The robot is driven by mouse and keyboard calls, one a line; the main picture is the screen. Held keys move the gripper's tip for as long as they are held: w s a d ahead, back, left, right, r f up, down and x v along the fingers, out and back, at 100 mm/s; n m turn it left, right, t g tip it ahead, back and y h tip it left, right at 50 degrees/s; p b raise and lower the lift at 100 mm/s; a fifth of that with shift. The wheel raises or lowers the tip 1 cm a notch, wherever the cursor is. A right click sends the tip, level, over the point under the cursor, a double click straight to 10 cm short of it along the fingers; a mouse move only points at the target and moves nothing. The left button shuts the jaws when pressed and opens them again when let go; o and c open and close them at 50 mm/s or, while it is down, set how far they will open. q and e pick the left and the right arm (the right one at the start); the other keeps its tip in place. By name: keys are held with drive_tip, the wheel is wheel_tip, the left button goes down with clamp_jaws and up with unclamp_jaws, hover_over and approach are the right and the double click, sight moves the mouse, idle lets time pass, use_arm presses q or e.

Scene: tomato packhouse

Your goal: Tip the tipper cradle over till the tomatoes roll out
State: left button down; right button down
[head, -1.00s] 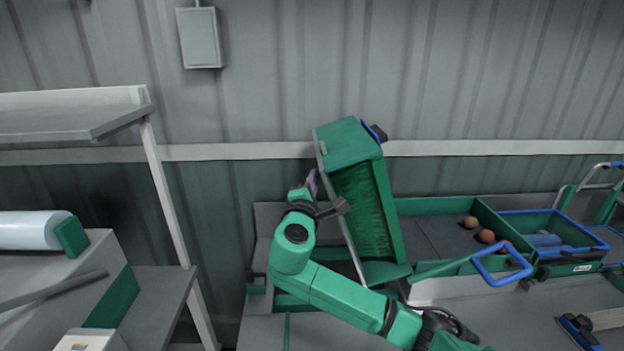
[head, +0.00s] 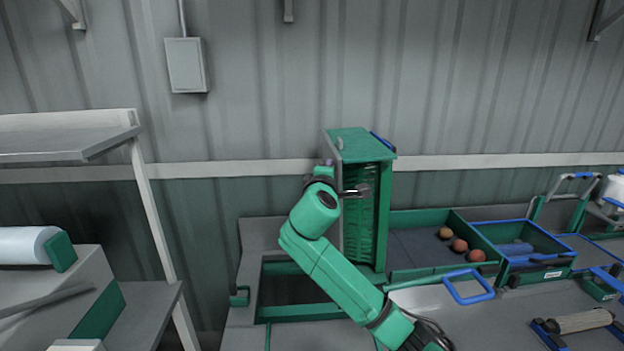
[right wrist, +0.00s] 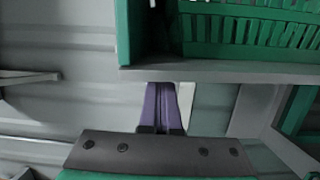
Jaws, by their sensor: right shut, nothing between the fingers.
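The tipper cradle (head: 362,146) is a green slatted box with a grey edge. It stands nearly upright on its end, its slatted inside facing me, and no tomatoes show in it. Three orange-red tomatoes, one of them the middle tomato (head: 459,245), lie in the green-walled tray (head: 424,271) to its right. My right gripper (head: 327,164) is at the cradle's upper left side. In the right wrist view its purple fingers (right wrist: 163,108) are shut and empty, close to the cradle's grey edge (right wrist: 210,75); I cannot tell whether they touch. My left gripper is out of view.
An open green-framed well (head: 295,312) lies left of the cradle's foot. A blue-rimmed green crate (head: 530,262) and a blue handle (head: 468,299) are at the right. A shelf (head: 70,147) and a white roll (head: 25,246) stand at the left. The corrugated wall is behind.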

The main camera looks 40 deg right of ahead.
sight(371, 151)
drive_tip(key=s+d+r, duration=0.1)
drive_tip(key=s+d, duration=0.1)
drive_tip(key=s+d+r+m, duration=0.1)
drive_tip(key=s+d, duration=0.1)
drive_tip(key=d, duration=0.1)
drive_tip(key=s+d+r+m, duration=0.1)
drive_tip(key=s+d, duration=0.1)
drive_tip(key=d, duration=0.1)
drive_tip(key=shift+s+d+r+p, duration=0.1)
drive_tip(key=shift+d+r+p, duration=0.05)
drive_tip(key=shift+r+p, duration=0.15)
idle(0.3)
